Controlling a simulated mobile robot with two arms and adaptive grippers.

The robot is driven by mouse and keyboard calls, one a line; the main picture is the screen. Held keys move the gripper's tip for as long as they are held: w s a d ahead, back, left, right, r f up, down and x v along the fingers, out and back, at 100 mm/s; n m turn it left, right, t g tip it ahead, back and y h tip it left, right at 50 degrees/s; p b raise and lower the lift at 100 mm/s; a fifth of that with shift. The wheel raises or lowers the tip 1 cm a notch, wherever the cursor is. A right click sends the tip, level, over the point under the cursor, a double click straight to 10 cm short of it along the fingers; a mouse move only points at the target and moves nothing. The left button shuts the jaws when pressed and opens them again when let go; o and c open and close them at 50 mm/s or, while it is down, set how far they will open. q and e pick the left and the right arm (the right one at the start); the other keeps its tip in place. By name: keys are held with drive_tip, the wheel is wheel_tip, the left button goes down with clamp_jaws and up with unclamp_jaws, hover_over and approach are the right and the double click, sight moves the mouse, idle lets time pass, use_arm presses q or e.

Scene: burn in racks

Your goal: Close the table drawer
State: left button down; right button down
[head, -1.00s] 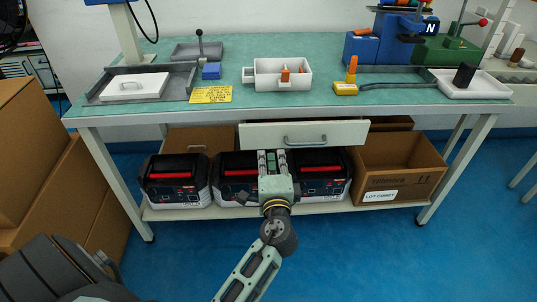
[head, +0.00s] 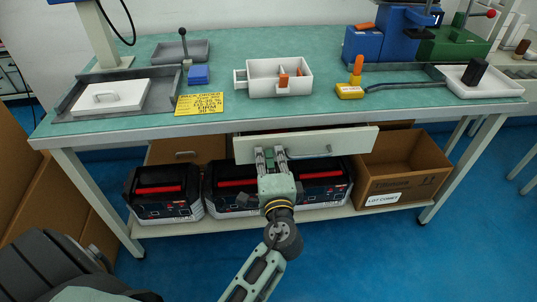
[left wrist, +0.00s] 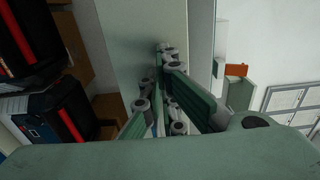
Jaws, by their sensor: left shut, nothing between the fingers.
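The table drawer (head: 352,140) has a pale front with a grey bar handle (head: 322,153). It hangs under the green-topped table (head: 225,62), and its front stands a little out from the table edge. My left gripper (head: 270,152) is shut and empty, with its fingertips at the drawer front, left of the handle. Touching or just short of it, I cannot tell. In the left wrist view the closed fingers (left wrist: 165,75) point at the pale drawer front (left wrist: 128,35). My right gripper is not in view.
Black-and-red cases (head: 165,192) and an open cardboard box (head: 400,178) stand on the lower shelf beneath the drawer. A white tray (head: 262,88), a yellow sign (head: 199,104) and blue equipment (head: 400,35) are on the tabletop. Blue floor (head: 360,260) is clear in front.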

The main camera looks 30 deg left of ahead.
sight(267, 147)
use_arm(q)
drive_tip(key=x, duration=0.5)
drive_tip(key=shift+r, duration=0.2)
drive_tip(key=shift+s, duration=0.1)
